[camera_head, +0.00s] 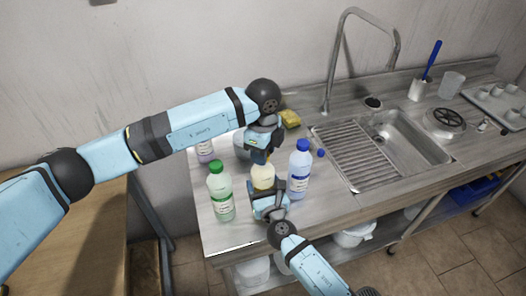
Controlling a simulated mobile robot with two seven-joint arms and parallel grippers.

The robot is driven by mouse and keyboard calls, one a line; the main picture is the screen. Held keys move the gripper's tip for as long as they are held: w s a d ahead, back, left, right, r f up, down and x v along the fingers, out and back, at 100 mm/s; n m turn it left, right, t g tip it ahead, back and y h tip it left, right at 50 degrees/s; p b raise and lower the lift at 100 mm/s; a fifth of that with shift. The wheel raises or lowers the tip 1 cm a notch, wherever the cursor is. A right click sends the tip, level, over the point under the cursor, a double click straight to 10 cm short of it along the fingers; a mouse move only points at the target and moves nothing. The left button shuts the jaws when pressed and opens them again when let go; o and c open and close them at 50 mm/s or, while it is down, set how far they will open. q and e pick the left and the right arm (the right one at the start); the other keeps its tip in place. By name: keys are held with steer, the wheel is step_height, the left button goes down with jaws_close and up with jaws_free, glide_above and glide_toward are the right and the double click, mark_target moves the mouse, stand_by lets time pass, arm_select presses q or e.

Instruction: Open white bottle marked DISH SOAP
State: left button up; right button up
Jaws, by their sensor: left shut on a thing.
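A pale, cream-white bottle (263,178) stands upright near the front of the counter. Its label is too small or hidden to read. My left gripper (261,157) points down from above and is shut at the bottle's top, on what seems to be its cap; the fingers hide the cap. My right gripper (269,190) reaches in from the front, its fingers around the lower part of the same bottle. Whether they are closed on it is not clear.
A green-capped bottle (221,195) stands close left and a blue-capped bottle (299,170) close right. A greyish-white bottle (241,146) and a purplish one (205,152) stand behind. A yellow sponge (290,119) lies farther back. The sink (405,140) is right.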

arm_select(q)
steer(key=shift+r, duration=1)
steer(key=shift+r, duration=2.05)
arm_select(e)
steer(key=o, duration=1.8)
